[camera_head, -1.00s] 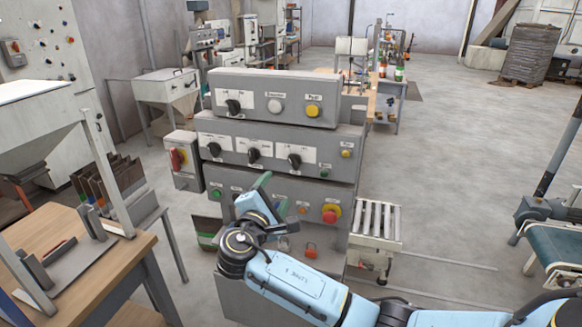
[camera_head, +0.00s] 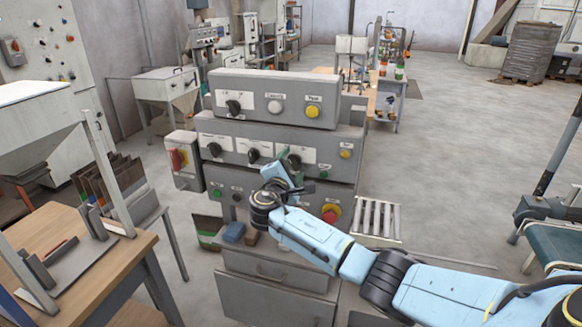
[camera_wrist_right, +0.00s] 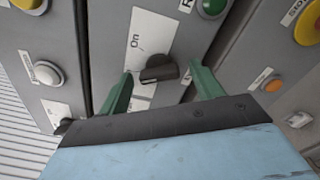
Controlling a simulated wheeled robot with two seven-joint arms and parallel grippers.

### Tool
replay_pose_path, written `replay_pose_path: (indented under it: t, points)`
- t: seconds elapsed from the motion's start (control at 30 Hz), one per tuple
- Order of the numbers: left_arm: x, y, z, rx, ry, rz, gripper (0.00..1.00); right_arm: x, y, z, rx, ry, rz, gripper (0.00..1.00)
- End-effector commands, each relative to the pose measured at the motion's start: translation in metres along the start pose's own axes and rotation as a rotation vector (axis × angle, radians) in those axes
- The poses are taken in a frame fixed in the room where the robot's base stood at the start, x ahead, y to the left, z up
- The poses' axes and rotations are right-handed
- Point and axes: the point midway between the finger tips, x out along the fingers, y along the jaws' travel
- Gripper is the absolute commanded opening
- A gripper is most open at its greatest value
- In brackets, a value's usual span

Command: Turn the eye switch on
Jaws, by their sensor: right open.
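A black rotary switch (camera_wrist_right: 158,70) on a white plate marked "On" sits between the green fingers of my right gripper (camera_wrist_right: 161,80) in the right wrist view. The fingers are open, one on each side of the knob; contact is not clear. In the head view the right gripper (camera_head: 284,157) is at the right-hand knob (camera_head: 295,161) of the console's middle row, partly covering that area. The name on the switch plate is too small to read, so I cannot confirm that it is the eye switch. My left gripper is not in view.
Two similar black knobs (camera_head: 253,156) (camera_head: 214,149) are left in the same row. A green button (camera_wrist_right: 212,6) and an orange one (camera_wrist_right: 271,85) are close by in the wrist view.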

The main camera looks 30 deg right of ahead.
Motion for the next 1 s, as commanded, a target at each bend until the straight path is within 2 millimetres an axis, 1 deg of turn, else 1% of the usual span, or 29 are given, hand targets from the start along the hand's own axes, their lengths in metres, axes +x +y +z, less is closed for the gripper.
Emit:
replay_pose_path:
  t: [0.13, 0.17, 0.4, 0.5, 0.77, 1.0]
  points:
    - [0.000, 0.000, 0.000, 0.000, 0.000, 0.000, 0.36, 0.000, 0.000, 0.000, 0.000, 0.000, 0.000, 0.65]
    - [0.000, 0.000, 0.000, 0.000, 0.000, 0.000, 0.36, 0.000, 0.000, 0.000, 0.000, 0.000, 0.000, 0.64]
    - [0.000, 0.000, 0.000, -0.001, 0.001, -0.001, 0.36, 0.000, 0.000, 0.000, 0.000, 0.000, 0.000, 0.33]
    - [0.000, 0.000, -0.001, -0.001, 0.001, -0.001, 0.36, 0.000, 0.000, 0.000, 0.000, 0.000, 0.000, 0.21]
    - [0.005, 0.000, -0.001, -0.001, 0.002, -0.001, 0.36, -0.001, -0.001, -0.001, 0.028, 0.001, 0.000, 0.21]
    - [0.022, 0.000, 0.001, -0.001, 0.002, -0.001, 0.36, -0.001, -0.003, -0.003, 0.151, 0.000, -0.001, 0.21]
